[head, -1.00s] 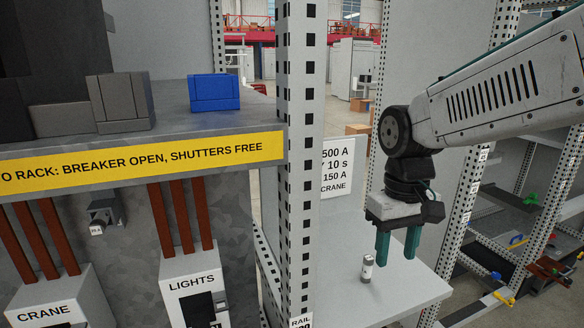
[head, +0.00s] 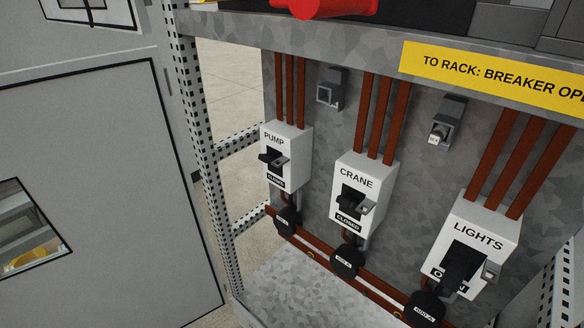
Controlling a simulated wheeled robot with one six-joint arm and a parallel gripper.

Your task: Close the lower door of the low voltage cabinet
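The low voltage cabinet's lower compartment stands open in the head view, with its inside exposed. A large grey door panel (head: 95,180) with a dark outline and a small window (head: 28,232) fills the left side, beside the perforated left post (head: 195,130). I cannot tell for certain whether it is this compartment's lower door, swung open. Inside are three breaker boxes: PUMP (head: 297,150) and CRANE (head: 370,190), both labelled CLOSED, and LIGHTS (head: 490,225), whose label is partly hidden by its dark handle. My gripper is outside the view.
Red-brown busbars (head: 382,125) run down to the breakers, with round black parts (head: 345,262) below. A grey shelf with a yellow warning strip (head: 495,75) lies above. A red object (head: 310,8) sits at the top edge. Bare floor (head: 225,90) shows through the side frame.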

